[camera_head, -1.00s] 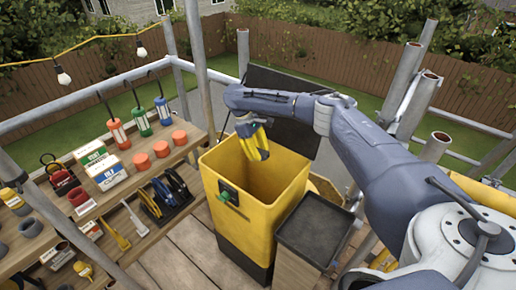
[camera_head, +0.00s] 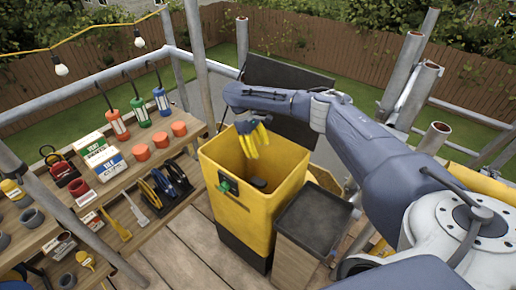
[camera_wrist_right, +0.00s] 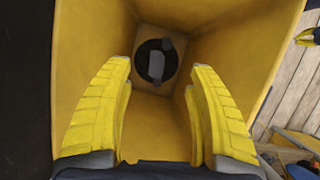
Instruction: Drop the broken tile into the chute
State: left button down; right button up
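The yellow chute (camera_head: 238,203) is a tall open-topped bin with a dark base, in the middle of the head view. My right gripper (camera_head: 256,150), with yellow fingers, points down over its mouth. In the right wrist view the fingers (camera_wrist_right: 161,135) are spread apart with nothing between them. A grey piece, apparently the broken tile (camera_wrist_right: 157,66), is down inside the chute, in front of a dark round opening at the bottom. My left gripper is not in view.
A dark-topped box (camera_head: 313,215) stands right beside the chute. A wooden shelf (camera_head: 137,185) with tools, cans and boxes is on the left. Grey scaffold poles (camera_head: 197,60) surround the plank deck (camera_head: 180,250). A dark panel (camera_head: 285,95) stands behind the chute.

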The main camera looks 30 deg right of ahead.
jog(key=v, duration=1.2)
jog(key=shift+w+a+f, duration=0.1)
jog(key=shift+a, duration=0.05)
dwell(0.4)
